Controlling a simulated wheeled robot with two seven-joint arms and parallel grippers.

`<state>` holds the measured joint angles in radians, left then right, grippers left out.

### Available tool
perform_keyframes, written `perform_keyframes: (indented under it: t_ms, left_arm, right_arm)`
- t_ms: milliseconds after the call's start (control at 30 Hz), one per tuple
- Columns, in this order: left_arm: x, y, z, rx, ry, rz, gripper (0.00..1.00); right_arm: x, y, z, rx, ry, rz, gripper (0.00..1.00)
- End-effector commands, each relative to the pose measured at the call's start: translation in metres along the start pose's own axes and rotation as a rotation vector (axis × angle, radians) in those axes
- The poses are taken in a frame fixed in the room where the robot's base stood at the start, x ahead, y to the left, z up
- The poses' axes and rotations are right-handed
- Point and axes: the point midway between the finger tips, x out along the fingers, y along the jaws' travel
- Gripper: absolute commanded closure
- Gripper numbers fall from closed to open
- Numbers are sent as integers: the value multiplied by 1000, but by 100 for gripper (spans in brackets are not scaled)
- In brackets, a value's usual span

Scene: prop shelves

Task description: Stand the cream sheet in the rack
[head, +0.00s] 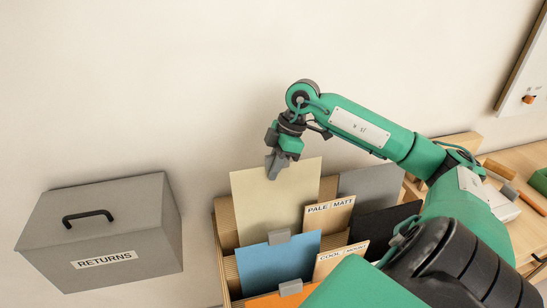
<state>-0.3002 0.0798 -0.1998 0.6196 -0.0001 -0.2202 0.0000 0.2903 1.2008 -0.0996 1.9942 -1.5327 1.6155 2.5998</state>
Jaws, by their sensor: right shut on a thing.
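The cream sheet (272,203) is upright in the head view, at the back left of the wooden rack (229,270). Its lower part is hidden behind a blue sheet (279,265), so I cannot tell whether its bottom edge rests in the rack. My right gripper (275,170) points down at the sheet's top edge and is shut on it near the middle. My left gripper is not in view.
The rack also holds a grey sheet (371,188), a black sheet (388,224), an orange sheet (280,299) and cards labelled PALE MATT (330,216) and COOL (338,261). A grey RETURNS box (120,225) stands left, apart from the rack.

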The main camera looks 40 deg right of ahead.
Motion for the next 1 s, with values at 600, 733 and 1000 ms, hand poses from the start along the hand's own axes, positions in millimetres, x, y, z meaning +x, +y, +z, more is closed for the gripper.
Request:
perform_keyframes:
  t_ms: [600, 733, 1000]
  left_arm:
    - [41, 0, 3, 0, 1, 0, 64]
    - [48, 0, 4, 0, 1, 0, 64]
    - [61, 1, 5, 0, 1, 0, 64]
  right_arm:
    - [54, 5, 23, 1, -1, 0, 100]
    - [65, 6, 27, 1, -1, 0, 100]
    - [84, 8, 35, 1, -1, -1, 100]
